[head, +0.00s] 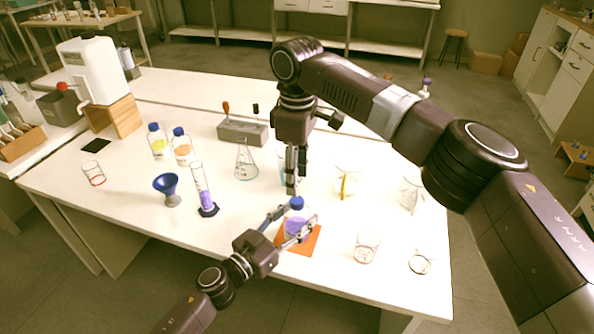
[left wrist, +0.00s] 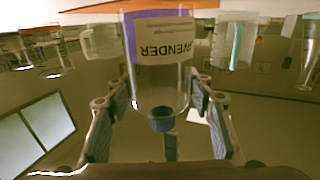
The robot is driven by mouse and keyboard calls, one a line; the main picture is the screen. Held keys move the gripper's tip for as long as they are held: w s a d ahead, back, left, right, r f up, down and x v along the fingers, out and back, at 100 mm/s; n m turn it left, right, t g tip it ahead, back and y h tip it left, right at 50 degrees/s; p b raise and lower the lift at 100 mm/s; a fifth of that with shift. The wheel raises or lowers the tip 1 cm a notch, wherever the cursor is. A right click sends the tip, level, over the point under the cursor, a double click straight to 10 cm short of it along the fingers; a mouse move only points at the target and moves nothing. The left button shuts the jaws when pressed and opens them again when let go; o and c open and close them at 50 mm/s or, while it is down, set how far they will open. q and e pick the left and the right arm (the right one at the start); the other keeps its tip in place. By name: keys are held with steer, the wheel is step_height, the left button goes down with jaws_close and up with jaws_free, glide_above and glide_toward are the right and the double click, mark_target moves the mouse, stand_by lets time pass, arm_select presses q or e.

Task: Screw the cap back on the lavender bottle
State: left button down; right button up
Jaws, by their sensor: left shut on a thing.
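The lavender bottle (head: 294,228) is clear with purple liquid and stands on the orange mat (head: 311,241) near the table's front. Its LAVENDER label (left wrist: 165,48) shows upside down in the left wrist view. A blue cap (head: 297,203) is at the top of the bottle; it also shows at the neck in the left wrist view (left wrist: 162,120). Whether it is threaded tight cannot be seen. My left gripper (head: 291,226) is shut around the bottle, with a finger on each side. My right gripper (head: 291,188) points down just above the cap, its fingers close together and overlapping in view.
A graduated cylinder (head: 205,192) with purple liquid and a blue funnel (head: 168,188) stand to the left. A conical flask (head: 245,162) is behind. Beakers (head: 366,248) stand at right. Two blue-capped bottles (head: 157,141) (head: 181,147) stand farther left. The front left of the table is clear.

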mark_target(297, 200)
step_height(297, 200, down, 7)
steer(key=shift+r, duration=0.15)
stand_by(0.4)
jaws_close()
steer(key=shift+o, duration=0.8)
jaws_free()
step_height(297, 200, up, 12)
